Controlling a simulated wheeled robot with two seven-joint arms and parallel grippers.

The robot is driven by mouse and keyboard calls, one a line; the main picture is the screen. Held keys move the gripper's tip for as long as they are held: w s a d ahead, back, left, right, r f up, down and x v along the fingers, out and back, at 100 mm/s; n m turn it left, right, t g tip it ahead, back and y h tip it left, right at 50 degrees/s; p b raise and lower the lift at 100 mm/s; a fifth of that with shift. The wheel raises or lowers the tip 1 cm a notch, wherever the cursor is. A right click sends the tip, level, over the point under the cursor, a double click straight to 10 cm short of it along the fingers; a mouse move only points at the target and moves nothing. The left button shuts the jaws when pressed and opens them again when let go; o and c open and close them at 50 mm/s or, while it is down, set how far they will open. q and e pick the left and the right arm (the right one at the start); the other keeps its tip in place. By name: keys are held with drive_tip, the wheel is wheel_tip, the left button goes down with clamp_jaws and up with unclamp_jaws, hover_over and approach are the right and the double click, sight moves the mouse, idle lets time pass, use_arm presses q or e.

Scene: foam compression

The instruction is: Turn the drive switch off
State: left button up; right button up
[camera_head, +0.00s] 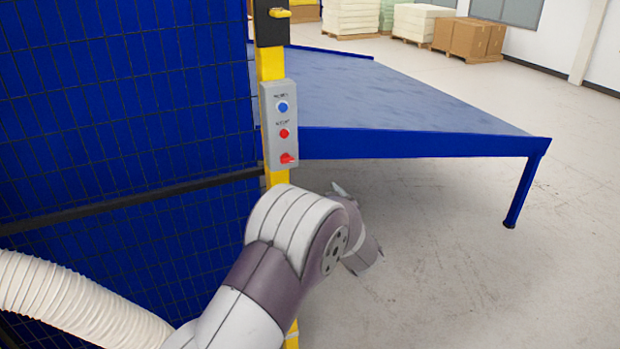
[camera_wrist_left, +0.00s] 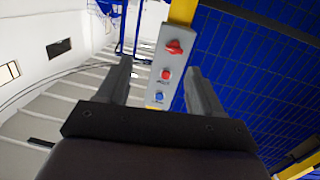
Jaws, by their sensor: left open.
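The drive switch, a red rotary knob (camera_head: 288,158), is the lowest control on a grey control box (camera_head: 268,128) fixed to a yellow post. A red button (camera_head: 284,133) and a blue button (camera_head: 282,107) sit above it. The left wrist view shows the box upside down, with the red knob (camera_wrist_left: 173,46) at the top and the blue button (camera_wrist_left: 159,96) lowest. My left gripper (camera_wrist_left: 159,66) is open and empty, its fingers framing the box in that view; I see no contact. In the head view my arm hides most of this gripper. My right gripper is not in view.
Blue mesh fencing (camera_head: 120,90) stands left of the yellow post (camera_head: 271,66), with a dark rail across it. A blue table (camera_head: 400,145) extends behind and right of the box. A white ribbed hose (camera_head: 70,300) lies at lower left. Open floor (camera_head: 450,270) is at right.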

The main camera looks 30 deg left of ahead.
use_arm(q)
drive_tip(key=s+r+y, duration=0.1)
drive_tip(key=r+y, duration=0.1)
drive_tip(key=p, duration=0.4)
approach(288, 162)
drive_tip(key=shift+n+g, duration=0.3)
drive_tip(key=w+a, duration=0.2)
drive_tip(key=w+a+r, duration=0.1)
drive_tip(key=w+a, duration=0.1)
drive_tip(key=shift+r, duration=0.2)
drive_tip(key=w+a, duration=0.1)
drive_tip(key=w+a+f, duration=0.1)
drive_tip(key=a, duration=0.1)
drive_tip(key=shift+w+p, duration=0.1)
drive_tip(key=shift+p, duration=0.2)
drive_tip(key=shift+d+r, duration=0.2)
drive_tip(key=c, duration=1.1)
drive_tip(key=shift+o, duration=0.2)
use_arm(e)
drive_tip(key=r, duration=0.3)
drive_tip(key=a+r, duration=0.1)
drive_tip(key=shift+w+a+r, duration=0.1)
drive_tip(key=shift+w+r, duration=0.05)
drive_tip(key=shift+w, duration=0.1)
